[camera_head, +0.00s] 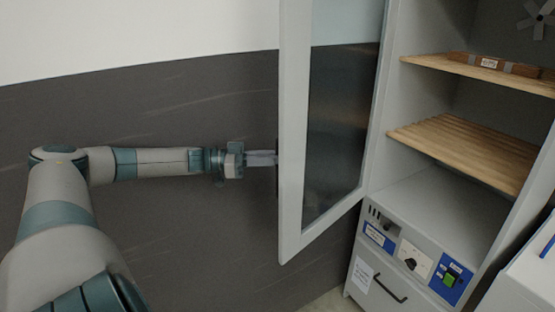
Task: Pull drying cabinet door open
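The drying cabinet door (292,150) has a grey frame with a dark glass pane. It stands swung open to the left of the cabinet (420,206), whose inside is in view. My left arm reaches in from the left, and my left gripper (272,158) is at the outer side of the door's free edge. Its fingertips are hidden at or behind the door frame, so I cannot tell whether they hold a handle. No handle shows on the door from here. My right gripper is not in view.
The cabinet has two slatted wooden shelves (455,150), with a small labelled wooden piece (489,63) on the upper one. Below are a control panel (415,258) and a black handle (390,289). A white unit (525,275) stands at lower right. A dark wall (150,110) lies behind my arm.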

